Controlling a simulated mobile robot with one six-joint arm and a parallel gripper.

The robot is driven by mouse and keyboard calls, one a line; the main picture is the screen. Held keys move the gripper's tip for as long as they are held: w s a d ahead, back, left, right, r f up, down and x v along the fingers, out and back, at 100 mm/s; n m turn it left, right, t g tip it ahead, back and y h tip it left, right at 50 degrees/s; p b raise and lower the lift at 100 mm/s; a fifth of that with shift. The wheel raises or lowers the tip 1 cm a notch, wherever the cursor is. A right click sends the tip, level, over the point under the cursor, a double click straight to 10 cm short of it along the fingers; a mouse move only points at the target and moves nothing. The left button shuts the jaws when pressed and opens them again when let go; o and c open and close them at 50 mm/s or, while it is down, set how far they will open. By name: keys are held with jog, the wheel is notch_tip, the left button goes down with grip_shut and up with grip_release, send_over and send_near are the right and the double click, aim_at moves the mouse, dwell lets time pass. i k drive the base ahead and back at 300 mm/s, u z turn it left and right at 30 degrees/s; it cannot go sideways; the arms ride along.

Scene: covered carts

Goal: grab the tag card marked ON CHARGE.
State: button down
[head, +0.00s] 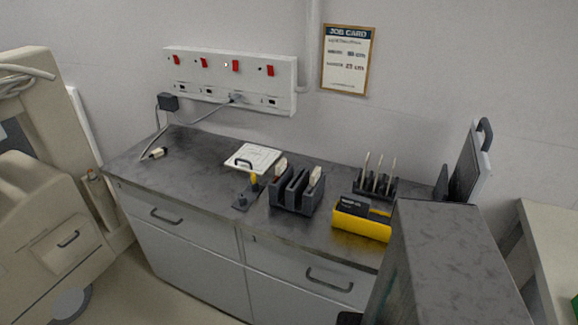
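No card that I can read as ON CHARGE shows in the head view. A yellow holder (361,226) with dark cards (354,207) in it stands on the right part of the grey bench top; the pale print on the cards is too small to read. The holder's right end is partly hidden by a tall grey block in front. My gripper is not recognisable in this view.
The grey bench (190,150) carries a slotted dark rack (298,197), a rack of upright tools (376,187) and a white handled panel (252,158). A tall grey block (455,255) blocks the front right. A beige cart (60,190) stands left. The bench's left part is mostly clear.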

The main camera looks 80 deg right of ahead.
aim_at(393, 169)
jog(key=k, duration=0.2)
jog(key=z, duration=2.95)
jog(key=k, duration=0.5)
jog(key=u, duration=0.2)
jog(key=i, duration=0.15)
jog(key=z, duration=0.05)
